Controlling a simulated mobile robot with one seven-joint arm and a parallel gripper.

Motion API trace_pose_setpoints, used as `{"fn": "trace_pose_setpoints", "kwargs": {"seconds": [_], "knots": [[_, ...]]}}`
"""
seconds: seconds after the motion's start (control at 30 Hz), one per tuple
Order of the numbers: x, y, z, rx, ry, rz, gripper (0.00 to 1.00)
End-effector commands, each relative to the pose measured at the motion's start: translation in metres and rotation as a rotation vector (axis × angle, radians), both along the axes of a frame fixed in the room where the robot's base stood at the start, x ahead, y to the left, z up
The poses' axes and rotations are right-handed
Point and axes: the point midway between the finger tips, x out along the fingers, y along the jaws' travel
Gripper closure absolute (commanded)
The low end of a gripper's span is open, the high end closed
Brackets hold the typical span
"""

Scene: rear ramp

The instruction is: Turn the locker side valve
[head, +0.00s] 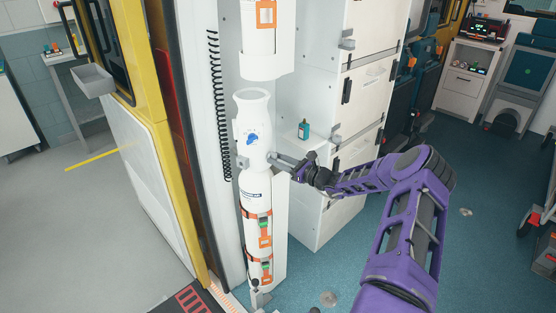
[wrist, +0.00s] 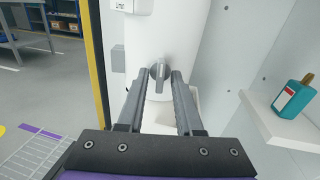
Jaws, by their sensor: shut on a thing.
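The side valve (wrist: 159,72) is a small grey handle on a round base. It sits on the side of a white cylinder (head: 254,112), which stands upright against the locker wall. In the wrist view the handle is roughly upright between the two fingertips of my gripper (wrist: 160,78). My gripper also shows in the head view (head: 275,158), reaching in from the right to the cylinder's side, shut on the valve handle. The fingers hide most of the valve in the head view.
A teal bottle (head: 303,129) stands on a white shelf (wrist: 285,132) right of my gripper. Orange straps (head: 258,230) hold the cylinder low down. A black coiled cord (head: 216,105) hangs to its left. White cabinets (head: 365,85) stand behind. Teal floor (head: 330,265) is open at lower right.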

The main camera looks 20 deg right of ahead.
Motion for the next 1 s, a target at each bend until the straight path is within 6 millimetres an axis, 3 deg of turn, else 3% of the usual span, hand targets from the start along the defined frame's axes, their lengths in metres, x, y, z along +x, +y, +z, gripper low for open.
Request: {"fn": "trace_pose_setpoints", "kwargs": {"seconds": [0.67,0.7,1.0], "knots": [[-0.0008,-0.0006,-0.0014,0.053,0.033,-0.001,1.0],[-0.0008,-0.0006,-0.0014,0.053,0.033,-0.001,0.6],[-0.0018,-0.0013,-0.0005,0.052,0.031,-0.001,0.59]]}}
